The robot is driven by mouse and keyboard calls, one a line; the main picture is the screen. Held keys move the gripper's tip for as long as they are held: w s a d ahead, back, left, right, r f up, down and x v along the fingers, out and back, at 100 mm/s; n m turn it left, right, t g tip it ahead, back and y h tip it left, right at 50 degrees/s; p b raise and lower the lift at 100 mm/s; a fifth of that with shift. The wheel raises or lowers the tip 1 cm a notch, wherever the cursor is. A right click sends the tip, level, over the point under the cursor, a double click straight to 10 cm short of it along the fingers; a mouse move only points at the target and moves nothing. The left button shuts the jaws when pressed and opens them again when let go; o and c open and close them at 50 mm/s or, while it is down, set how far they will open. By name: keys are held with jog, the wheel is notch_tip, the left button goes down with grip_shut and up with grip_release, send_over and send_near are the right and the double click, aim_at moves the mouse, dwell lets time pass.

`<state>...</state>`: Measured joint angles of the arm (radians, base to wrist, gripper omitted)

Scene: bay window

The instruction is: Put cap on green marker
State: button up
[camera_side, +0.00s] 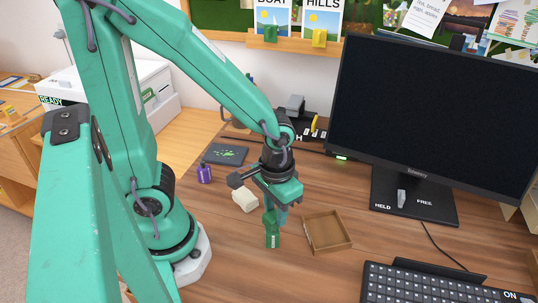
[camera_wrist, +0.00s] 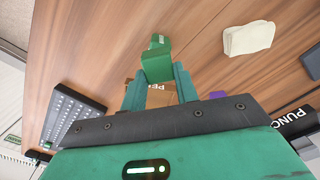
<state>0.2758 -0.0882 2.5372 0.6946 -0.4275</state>
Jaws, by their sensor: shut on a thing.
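My gripper (camera_side: 276,208) points down over the desk, left of the shallow wooden tray. Its fingers are closed on a green piece; they also show in the wrist view (camera_wrist: 158,80). In the wrist view the green cap (camera_wrist: 157,66) appears as a blocky piece between the fingertips. The green marker (camera_side: 272,238) shows as a short upright green body with a small pale mark, directly below the fingers. It also seems to show beyond the cap in the wrist view (camera_wrist: 158,41). I cannot tell whether cap and marker touch or are joined.
The brown tray (camera_side: 345,244) lies just right of the marker. The monitor (camera_side: 425,120) and keyboard (camera_side: 435,287) are to the right. A dark pad (camera_side: 225,154) lies behind.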

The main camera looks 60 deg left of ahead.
jog(key=o, duration=1.6)
jog(key=shift+c, duration=0.2)
jog(key=shift+r, duration=0.15)
jog(key=shift+r, duration=3.35)
grip_shut()
jog(key=shift+f, duration=3.3)
